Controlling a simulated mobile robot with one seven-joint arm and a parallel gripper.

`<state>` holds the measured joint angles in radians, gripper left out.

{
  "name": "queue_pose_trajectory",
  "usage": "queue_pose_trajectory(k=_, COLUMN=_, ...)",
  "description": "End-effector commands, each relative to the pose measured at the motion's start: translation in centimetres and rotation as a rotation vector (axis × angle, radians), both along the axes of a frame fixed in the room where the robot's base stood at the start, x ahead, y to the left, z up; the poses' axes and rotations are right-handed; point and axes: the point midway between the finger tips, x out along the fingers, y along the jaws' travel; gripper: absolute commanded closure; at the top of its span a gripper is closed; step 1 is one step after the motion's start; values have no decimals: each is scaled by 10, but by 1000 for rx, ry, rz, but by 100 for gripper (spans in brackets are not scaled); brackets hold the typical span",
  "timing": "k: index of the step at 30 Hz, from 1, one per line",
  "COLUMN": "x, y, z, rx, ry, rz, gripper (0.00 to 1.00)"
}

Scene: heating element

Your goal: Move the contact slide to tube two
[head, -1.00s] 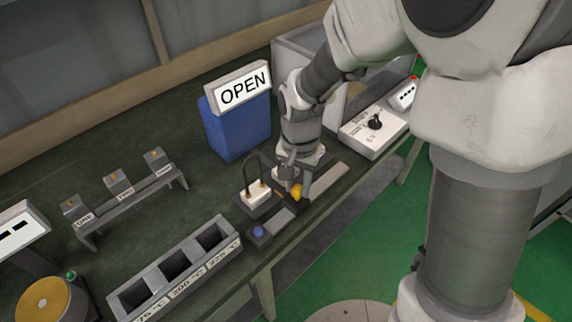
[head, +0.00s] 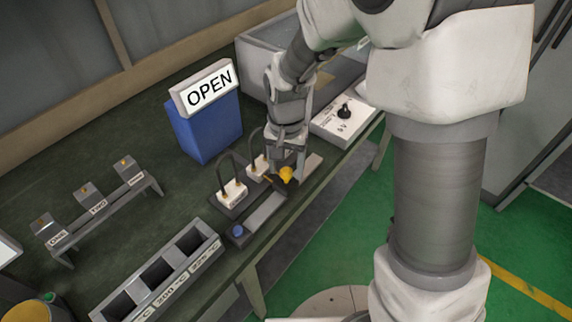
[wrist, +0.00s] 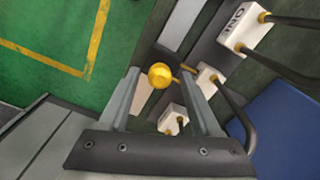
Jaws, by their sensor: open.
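The contact slide's yellow knob (head: 286,174) stands on a dark block on the grey rail, level with the second tube base (head: 260,165). The first tube base (head: 232,193) is nearer the rail's blue-button end. My gripper (head: 285,168) is over the knob. In the wrist view the knob (wrist: 160,76) sits between the spread fingertips (wrist: 160,74), with gaps at its sides. The white base marked ONE (wrist: 238,22) is at upper right. The second base (wrist: 208,80) is beside the right finger, and a third base (wrist: 173,119) shows between the fingers. Whether the contact touches the second tube is unclear.
A blue box with an OPEN sign (head: 209,90) stands behind the tubes. A control box with a black knob (head: 343,112) is to the right. A blue button (head: 238,231) and a row of labelled bins (head: 160,272) lie in front. Small labelled blocks (head: 90,196) stand left.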

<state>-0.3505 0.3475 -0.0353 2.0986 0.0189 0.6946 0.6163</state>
Motion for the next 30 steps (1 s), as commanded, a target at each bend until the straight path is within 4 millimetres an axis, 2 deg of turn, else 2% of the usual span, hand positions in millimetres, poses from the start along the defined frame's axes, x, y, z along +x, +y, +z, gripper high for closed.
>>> queue_pose_trajectory(k=4, x=0, y=0, z=6, rx=0, ry=0, rz=0, gripper=35)
queue_pose_trajectory(k=8, x=1, y=0, z=26, rx=1, ry=-3, rz=0, gripper=35)
queue_pose_trajectory(k=21, x=1, y=0, z=132, rx=2, ry=-5, rz=-1, gripper=35)
queue_pose_trajectory(k=27, x=0, y=0, z=163, rx=0, ry=-2, rz=-1, gripper=35)
queue_pose_trajectory(k=30, x=0, y=0, z=171, rx=1, ry=-1, rz=0, gripper=35)
